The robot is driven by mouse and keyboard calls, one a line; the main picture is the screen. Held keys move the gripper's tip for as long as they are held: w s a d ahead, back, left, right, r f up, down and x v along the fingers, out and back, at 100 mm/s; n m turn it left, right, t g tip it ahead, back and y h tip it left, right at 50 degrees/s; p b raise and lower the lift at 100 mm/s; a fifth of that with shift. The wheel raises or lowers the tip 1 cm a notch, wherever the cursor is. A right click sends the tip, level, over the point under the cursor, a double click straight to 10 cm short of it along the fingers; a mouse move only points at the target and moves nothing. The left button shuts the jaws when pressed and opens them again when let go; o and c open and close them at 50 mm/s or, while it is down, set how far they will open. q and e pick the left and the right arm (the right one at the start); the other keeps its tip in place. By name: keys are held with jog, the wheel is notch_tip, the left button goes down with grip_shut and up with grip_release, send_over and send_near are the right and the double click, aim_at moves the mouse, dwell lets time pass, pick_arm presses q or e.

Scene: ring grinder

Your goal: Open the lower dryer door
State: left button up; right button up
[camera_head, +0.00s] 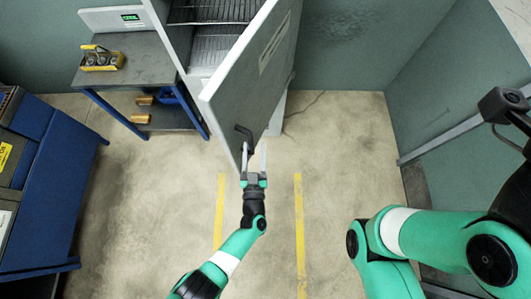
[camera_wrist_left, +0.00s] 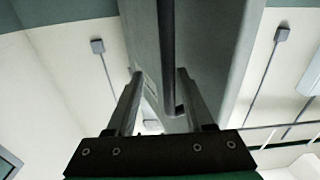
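The grey dryer (camera_head: 180,50) stands at the top, with wire racks showing inside. A grey dryer door (camera_head: 262,70) stands swung open towards me; I cannot tell from these views whether it is the lower one. Its dark handle (camera_head: 243,133) sits near the door's near edge. My left gripper (camera_head: 255,155) is at that edge by the handle, fingers apart. In the left wrist view the handle (camera_wrist_left: 167,55) hangs between the two open fingers (camera_wrist_left: 155,95), nearer the right one; contact is not clear. My right arm shows at the right, its gripper out of view.
A workbench (camera_head: 150,60) with a yellow item (camera_head: 101,59) on top stands left of the dryer. A blue cabinet (camera_head: 50,180) is at the far left. The floor with yellow lines (camera_head: 299,230) is clear before the door.

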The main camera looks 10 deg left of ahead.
pick_arm(q)
jog(key=shift+s+d, duration=0.8)
jog(key=shift+d, duration=0.2)
jog(key=shift+s+d, duration=0.75)
jog(key=shift+d, duration=0.25)
